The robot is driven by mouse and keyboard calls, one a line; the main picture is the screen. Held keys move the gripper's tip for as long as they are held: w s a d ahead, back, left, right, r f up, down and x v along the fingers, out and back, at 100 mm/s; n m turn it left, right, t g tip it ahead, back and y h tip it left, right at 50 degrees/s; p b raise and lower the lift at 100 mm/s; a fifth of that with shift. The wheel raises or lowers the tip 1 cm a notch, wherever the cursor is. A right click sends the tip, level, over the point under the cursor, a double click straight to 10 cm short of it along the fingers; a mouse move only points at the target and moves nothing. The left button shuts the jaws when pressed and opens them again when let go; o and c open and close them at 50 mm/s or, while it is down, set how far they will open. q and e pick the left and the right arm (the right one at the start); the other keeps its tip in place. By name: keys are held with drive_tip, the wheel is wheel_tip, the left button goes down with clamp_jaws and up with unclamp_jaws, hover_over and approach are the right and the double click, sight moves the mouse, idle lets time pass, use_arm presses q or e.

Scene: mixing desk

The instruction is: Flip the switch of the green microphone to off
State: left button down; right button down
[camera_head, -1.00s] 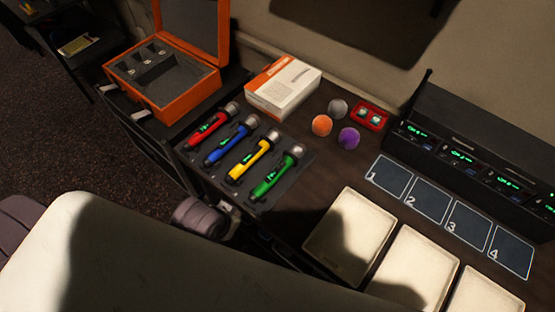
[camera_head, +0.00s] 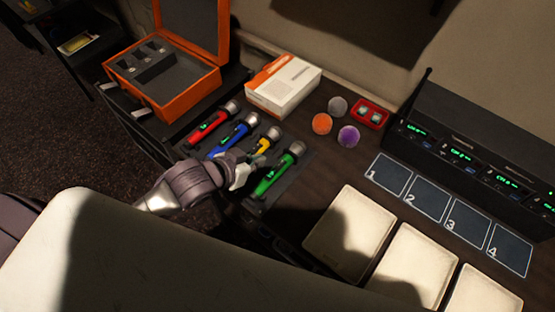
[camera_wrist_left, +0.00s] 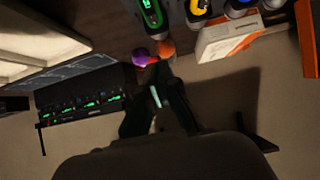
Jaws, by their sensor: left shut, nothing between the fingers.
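The green microphone (camera_head: 276,172) lies in a dark tray (camera_head: 300,181) at the right end of a row of several microphones. Its lower body also shows at the top of the left wrist view (camera_wrist_left: 151,12). Its switch is too small to make out in the head view. My left gripper (camera_head: 245,171) is shut and empty, just left of the green microphone and over the lower part of the yellow microphone (camera_head: 265,142), which it partly hides. I cannot tell whether it touches either one. In the left wrist view the closed fingers (camera_wrist_left: 157,80) point toward the desk. My right gripper is not in view.
Red (camera_head: 209,125) and blue (camera_head: 230,137) microphones lie left of the yellow one. A white-orange box (camera_head: 284,86) and foam balls (camera_head: 322,124) stand behind. An orange case (camera_head: 170,100) is at the back left. Pale trays (camera_head: 349,232) and numbered pads (camera_head: 388,176) lie to the right.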

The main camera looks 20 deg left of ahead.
use_arm(q)
drive_tip(key=p, duration=0.2)
hover_over(277, 166)
wheel_tip(277, 166, down, 6)
drive_tip(key=shift+s+d+f, duration=0.1)
wheel_tip(277, 166, down, 3)
drive_tip(key=shift+r, duration=0.2)
drive_tip(key=shift+f, duration=0.65)
drive_tip(key=shift+w+f, duration=0.2)
drive_tip(key=shift+w, duration=0.1)
drive_tip(key=shift+s+r, duration=0.2)
drive_tip(key=shift+s, duration=0.2)
drive_tip(key=shift+w+d+r, duration=0.15)
drive_tip(key=shift+w, duration=0.3)
drive_tip(key=shift+w+d+r, duration=0.1)
drive_tip(key=shift+w+d, duration=0.05)
drive_tip(key=shift+w, duration=0.25)
drive_tip(key=shift+p, duration=0.35)
